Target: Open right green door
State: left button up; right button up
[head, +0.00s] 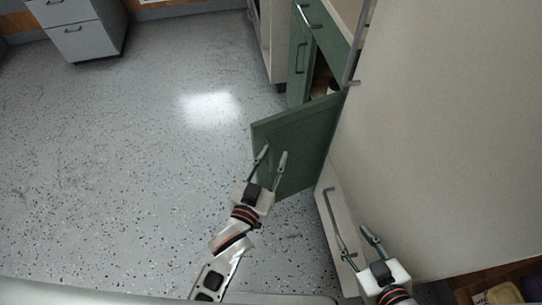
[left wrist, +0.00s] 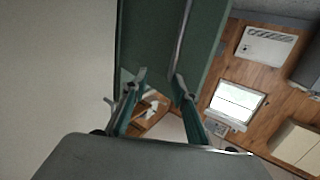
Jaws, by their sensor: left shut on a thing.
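The right green door (head: 305,135) stands swung well out from its cabinet in the head view, with its panel towards me. My left gripper (head: 273,154) is at its face, and its fingers are shut on the door's handle, which the fingers partly hide. In the left wrist view the handle (left wrist: 182,38) is a grey bar running down to the fingertips of my left gripper (left wrist: 157,82), in front of the green panel (left wrist: 150,35). My right gripper (head: 358,240) is open and empty at the lower right, beside a white cabinet front.
The left green door (head: 299,62) is closed, and a dark cabinet opening shows beside it. A large pale surface (head: 440,140) fills the right side. A white front with a grey handle (head: 332,208) lies below it. The speckled floor (head: 130,170) at the left is clear.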

pick_arm(q)
jog(key=shift+s+d+r, duration=0.1)
jog(key=shift+d, duration=0.25)
jog(key=shift+s+f, duration=0.15)
jog(key=shift+f, duration=0.25)
jog(key=shift+d, duration=0.1)
